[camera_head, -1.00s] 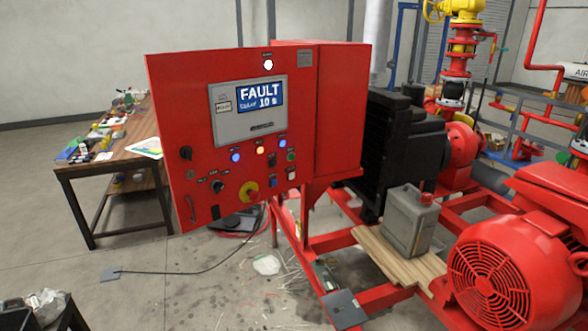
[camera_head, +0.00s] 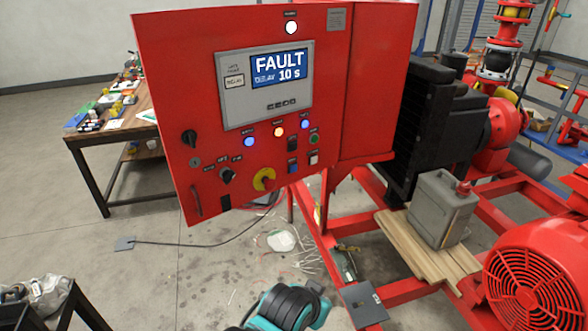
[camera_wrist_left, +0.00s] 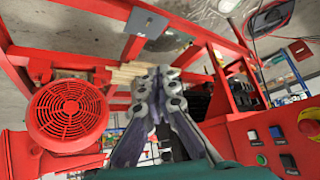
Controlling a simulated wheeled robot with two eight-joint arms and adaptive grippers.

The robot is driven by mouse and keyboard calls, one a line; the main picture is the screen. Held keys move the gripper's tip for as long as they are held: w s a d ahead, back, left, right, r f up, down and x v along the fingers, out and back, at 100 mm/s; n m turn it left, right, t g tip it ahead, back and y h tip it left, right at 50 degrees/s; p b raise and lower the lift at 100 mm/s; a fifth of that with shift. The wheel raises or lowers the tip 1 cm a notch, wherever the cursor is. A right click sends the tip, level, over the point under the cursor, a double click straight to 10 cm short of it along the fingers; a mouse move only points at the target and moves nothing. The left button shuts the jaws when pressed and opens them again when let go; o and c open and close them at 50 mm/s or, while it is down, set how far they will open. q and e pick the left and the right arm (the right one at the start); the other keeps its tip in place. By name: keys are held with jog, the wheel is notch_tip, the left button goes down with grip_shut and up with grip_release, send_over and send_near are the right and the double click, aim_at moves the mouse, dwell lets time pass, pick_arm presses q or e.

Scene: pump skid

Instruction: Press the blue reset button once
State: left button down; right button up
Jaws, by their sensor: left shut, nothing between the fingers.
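The blue button also shows in the left wrist view (camera_wrist_left: 275,132), beside the yellow-and-red knob. My left gripper (camera_wrist_left: 158,75) is shut and empty in the left wrist view. It points across the pump skid frame, apart from the panel, which lies to its right in that view. In the head view only teal and black parts of my arm show at the bottom. My right gripper is not seen.
The panel screen (camera_head: 279,70) reads FAULT, 10 s. Two blue lamps and an orange lamp are lit below it. A grey canister (camera_head: 440,208) stands on a plank near the red motor (camera_head: 530,270). A cluttered table (camera_head: 110,130) is at left. Floor before the panel is partly open.

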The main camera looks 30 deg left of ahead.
aim_at(293, 168)
pick_arm(q)
jog(key=w+a+r+m+t+y+p, duration=0.1)
jog(key=w+a+r+m+t+y, duration=0.1)
jog(key=w+a, duration=0.3)
jog(key=w+a+r+m+t+y+p, duration=0.1)
jog(key=w+a+r, duration=0.3)
jog(key=w, duration=0.7)
jog(key=w+a+r+m+t+y+p, duration=0.1)
jog(key=w+a+r+m+t+y, duration=0.2)
jog(key=w+a, duration=0.3)
jog(key=w, duration=0.2)
jog(key=shift+w+r+t, duration=0.3)
jog(key=shift+w+r, duration=0.05)
jog(key=shift+a, duration=0.15)
jog(key=w+a, duration=0.3)
jog(key=a, duration=0.5)
jog(key=shift+a, duration=0.1)
jog(key=shift+w+a+b, duration=0.2)
jog(key=shift+a+b, duration=0.1)
jog(key=shift+a, duration=0.05)
